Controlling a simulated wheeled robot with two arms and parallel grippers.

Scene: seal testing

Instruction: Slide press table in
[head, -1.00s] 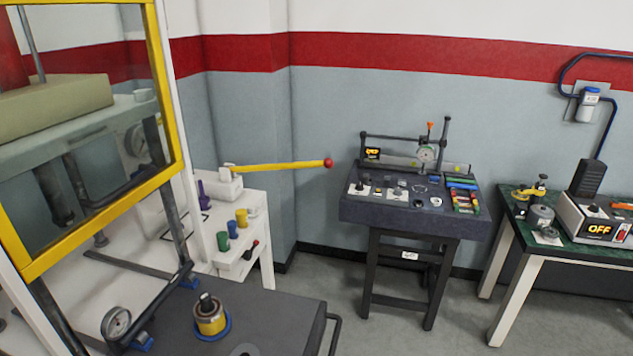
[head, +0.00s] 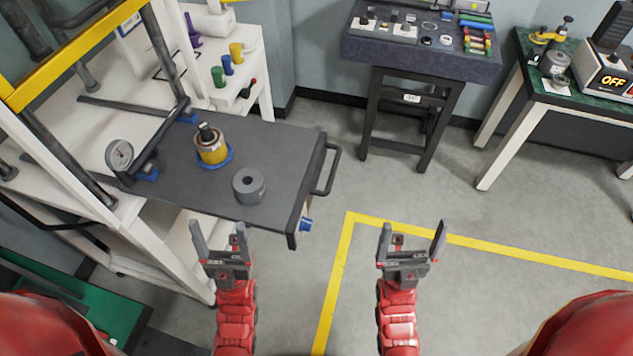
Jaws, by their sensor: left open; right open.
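The press table (head: 275,165) is a dark grey slab pulled out of the white press frame at the left. It has a dark bar handle (head: 331,170) on its right end. A yellow and steel cylinder in a blue ring (head: 211,148) and a grey ring-shaped block (head: 249,188) stand on it. A gauge (head: 119,154) is at its left. My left gripper (head: 218,234) is open and empty, in front of the table's near edge. My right gripper (head: 413,236) is open and empty over the floor, right of and nearer than the handle. Neither gripper appears to touch anything.
The press's yellow-framed guard (head: 75,55) is above the table's left part. A white side bench (head: 262,92) with coloured cylinders stands behind. A dark instrument table (head: 420,58) and a green-topped bench (head: 510,88) stand at the back right. The floor between is clear, with yellow tape (head: 340,275).

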